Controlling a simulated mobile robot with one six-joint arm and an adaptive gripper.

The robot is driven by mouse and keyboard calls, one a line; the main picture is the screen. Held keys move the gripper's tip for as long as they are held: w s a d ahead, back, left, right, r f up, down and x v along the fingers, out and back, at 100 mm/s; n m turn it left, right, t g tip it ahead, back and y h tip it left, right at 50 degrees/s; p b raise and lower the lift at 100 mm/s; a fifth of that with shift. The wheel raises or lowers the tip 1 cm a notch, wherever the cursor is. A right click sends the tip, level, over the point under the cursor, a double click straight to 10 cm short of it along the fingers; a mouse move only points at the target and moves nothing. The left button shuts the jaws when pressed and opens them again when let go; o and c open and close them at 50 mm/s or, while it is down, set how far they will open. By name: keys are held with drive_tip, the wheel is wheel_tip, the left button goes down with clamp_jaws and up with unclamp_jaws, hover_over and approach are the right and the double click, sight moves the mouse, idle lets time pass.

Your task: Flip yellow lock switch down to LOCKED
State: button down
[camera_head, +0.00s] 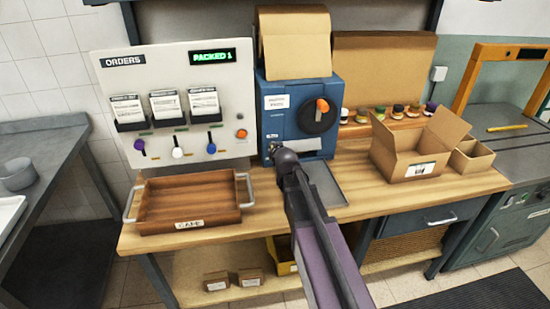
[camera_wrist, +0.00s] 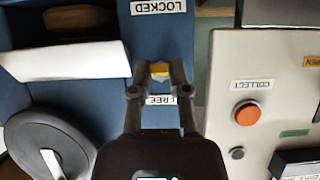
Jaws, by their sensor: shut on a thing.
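The yellow lock switch (camera_wrist: 160,69) shows in the wrist view between my fingertips, on the blue side panel of a machine. My gripper (camera_wrist: 158,78) is shut on it. The LOCKED label (camera_wrist: 158,7) and the FREE label (camera_wrist: 160,100) appear upside down in this view. The switch sits nearer the FREE label, which my fingers partly cover. In the head view my gripper (camera_head: 271,149) is at the lower left front of the blue machine (camera_head: 279,121), and the switch is hidden there.
An orders panel (camera_head: 222,101) stands left of the machine, with a red-orange button (camera_wrist: 246,113) in the wrist view. A wooden tray (camera_head: 190,228) sits before it. Small jars (camera_head: 398,110) and an open cardboard box (camera_head: 415,150) are to the right.

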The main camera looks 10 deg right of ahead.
drive_tip(key=shift+f+t+b, duration=0.45)
drive_tip(key=shift+t+b, duration=0.15)
drive_tip(key=shift+b, duration=0.3)
drive_tip(key=shift+r+t+b, duration=0.1)
drive_tip(key=shift+t+b, duration=0.2)
drive_tip(key=c, duration=0.6)
unclamp_jaws()
drive_tip(key=shift+r+g+p, duration=0.35)
drive_tip(key=shift+g+p, duration=0.05)
drive_tip(key=shift+p, duration=0.5)
